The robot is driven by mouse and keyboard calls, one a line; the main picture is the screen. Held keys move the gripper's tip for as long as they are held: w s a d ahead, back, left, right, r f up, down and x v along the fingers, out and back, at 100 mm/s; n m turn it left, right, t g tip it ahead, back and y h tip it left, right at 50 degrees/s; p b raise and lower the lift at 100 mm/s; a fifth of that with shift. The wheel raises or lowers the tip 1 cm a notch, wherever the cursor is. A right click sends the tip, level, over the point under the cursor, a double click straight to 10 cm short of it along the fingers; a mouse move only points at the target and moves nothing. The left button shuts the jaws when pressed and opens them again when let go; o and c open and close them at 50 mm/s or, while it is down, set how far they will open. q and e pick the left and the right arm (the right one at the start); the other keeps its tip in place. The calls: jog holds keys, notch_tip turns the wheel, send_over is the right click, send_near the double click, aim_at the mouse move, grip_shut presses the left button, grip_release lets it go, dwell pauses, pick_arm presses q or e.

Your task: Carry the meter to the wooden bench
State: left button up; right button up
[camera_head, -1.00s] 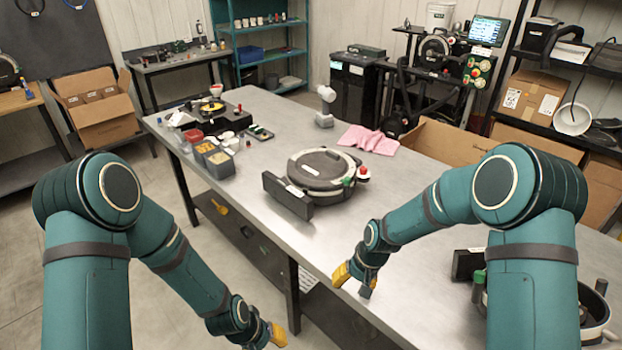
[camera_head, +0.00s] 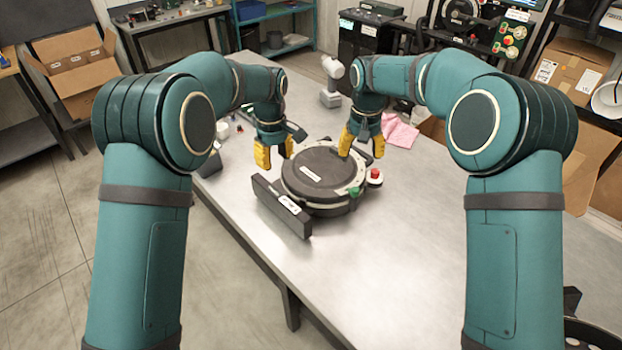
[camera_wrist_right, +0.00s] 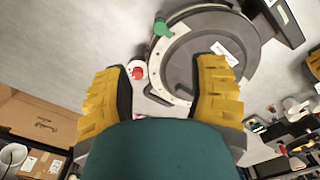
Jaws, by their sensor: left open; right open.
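The seed meter (camera_head: 322,175) is a round dark grey housing with a pale rim, lying flat on the steel table (camera_head: 345,265). A flat dark block with a white label is at its front left. A green knob and a red knob are on its right side. My left gripper (camera_head: 275,152) is open, fingers down, at the meter's far left edge. My right gripper (camera_head: 362,143) is open above its far right edge. The right wrist view shows the meter (camera_wrist_right: 190,60) beyond the two spread yellow fingers. The wooden bench shows only as a sliver (camera_head: 8,72) at the left edge.
A cardboard box (camera_head: 80,75) stands at the left. The near part of the table is clear. Dark round parts (camera_head: 590,335) show at the lower right.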

aim_at(279, 195)
pick_arm(q)
jog(key=f, duration=1.3)
jog(key=shift+s+f, duration=0.25)
jog(key=shift+f, duration=0.15)
pick_arm(e)
jog(key=f, duration=1.3)
jog(key=shift+s+f, duration=0.25)
jog(key=shift+f, duration=0.1)
pick_arm(q)
jog(key=shift+c, duration=0.4)
pick_arm(e)
jog(key=shift+c, duration=0.4)
pick_arm(q)
jog(key=c, duration=0.6)
pick_arm(e)
jog(key=c, duration=0.5)
pick_arm(q)
grip_shut()
pick_arm(e)
grip_shut()
jog(key=shift+r, duration=0.1)
